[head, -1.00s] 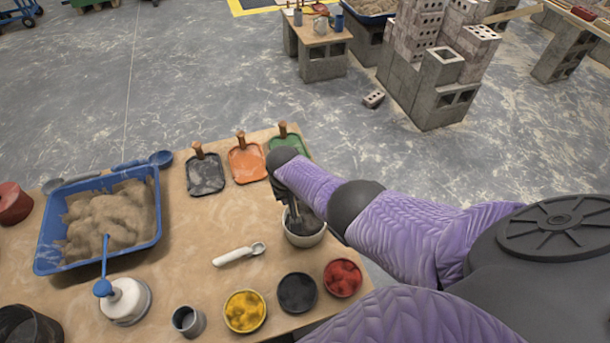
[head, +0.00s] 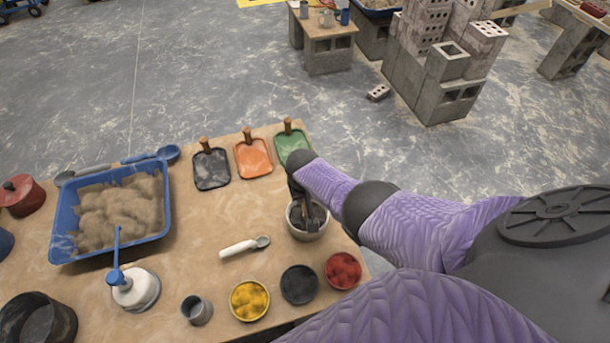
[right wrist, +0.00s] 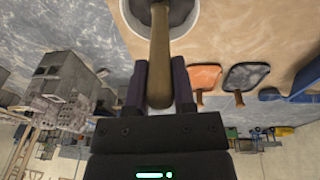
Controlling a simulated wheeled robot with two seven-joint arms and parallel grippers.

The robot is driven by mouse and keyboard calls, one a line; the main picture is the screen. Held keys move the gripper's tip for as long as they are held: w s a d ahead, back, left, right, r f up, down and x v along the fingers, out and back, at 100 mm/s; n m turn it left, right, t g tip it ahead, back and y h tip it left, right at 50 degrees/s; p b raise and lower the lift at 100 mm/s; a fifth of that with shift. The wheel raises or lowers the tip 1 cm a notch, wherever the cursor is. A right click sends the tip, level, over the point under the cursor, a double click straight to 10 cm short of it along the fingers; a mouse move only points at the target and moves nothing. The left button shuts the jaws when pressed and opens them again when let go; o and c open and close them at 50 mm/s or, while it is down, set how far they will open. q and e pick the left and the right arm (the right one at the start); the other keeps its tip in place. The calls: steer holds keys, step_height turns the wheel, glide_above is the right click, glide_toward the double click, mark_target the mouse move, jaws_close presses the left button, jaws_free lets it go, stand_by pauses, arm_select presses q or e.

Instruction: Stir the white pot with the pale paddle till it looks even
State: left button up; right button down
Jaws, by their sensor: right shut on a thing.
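The white pot (head: 308,237) stands near the right edge of the table, with dark grey contents inside. Its rim also shows at the top of the right wrist view (right wrist: 196,12). My right gripper (head: 298,194) is above the pot, shut on the brown wooden handle of the paddle (right wrist: 160,60). The handle runs between the two fingers in the right wrist view and reaches down into the pot. The paddle's lower end is hidden in the pot, and I cannot tell how even the mix is. My left gripper is out of view.
A white scoop (head: 243,247) lies left of the pot. Tubs of yellow (head: 249,300), black (head: 299,285) and red pigment (head: 343,270) stand in front. Black, orange (head: 253,157) and green trays lie behind. A blue sand tub (head: 62,225) is at left.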

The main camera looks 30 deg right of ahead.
steer(key=shift+r+p, duration=4.55)
steer(key=shift+r, duration=0.25)
steer(key=shift+f, duration=0.1)
